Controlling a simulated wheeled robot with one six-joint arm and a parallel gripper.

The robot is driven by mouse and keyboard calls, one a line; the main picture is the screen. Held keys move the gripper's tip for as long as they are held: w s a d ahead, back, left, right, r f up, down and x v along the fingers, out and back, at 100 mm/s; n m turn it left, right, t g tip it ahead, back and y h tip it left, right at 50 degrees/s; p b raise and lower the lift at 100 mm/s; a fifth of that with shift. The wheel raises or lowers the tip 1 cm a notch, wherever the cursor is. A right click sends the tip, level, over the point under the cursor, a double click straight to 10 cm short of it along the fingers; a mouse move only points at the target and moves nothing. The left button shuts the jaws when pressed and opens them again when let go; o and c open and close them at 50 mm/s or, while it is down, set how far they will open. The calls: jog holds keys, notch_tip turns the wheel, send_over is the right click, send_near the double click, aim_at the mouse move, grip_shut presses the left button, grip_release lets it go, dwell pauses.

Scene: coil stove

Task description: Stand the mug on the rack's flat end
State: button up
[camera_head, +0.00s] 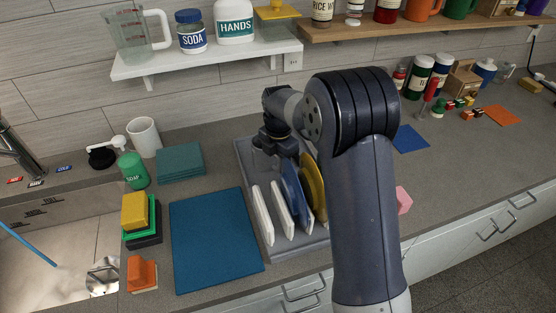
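The grey rack (290,247) lies on the counter in the middle, with white, blue and yellow plates upright in its slots. Its far end looks flat, but my arm partly covers it. My gripper (270,147) points down over this far end. A small greyish shape shows at its fingers; I cannot tell whether it is a held thing or finger parts. A white cylindrical cup (144,137) stands upright at the back left of the counter, with no handle visible. An orange mug (422,9) and a green mug (459,8) stand on the wooden shelf.
A blue mat (214,240) lies left of the rack. Folded teal cloths (180,162), a green soap bottle (133,171) and stacked sponges (141,221) stand near the sink (60,245). A white shelf (210,58) overhangs the back. My arm hides the rack's right side.

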jog(key=shift+f, duration=0.2)
jog(key=o, duration=1.5)
jog(key=shift+c, duration=0.2)
jog(key=shift+r, duration=0.1)
notch_tip(320, 180, up, 12)
jog(key=shift+d+r+b, duration=0.1)
jog(key=shift+r+b, duration=0.05)
jog(key=shift+b, duration=0.4)
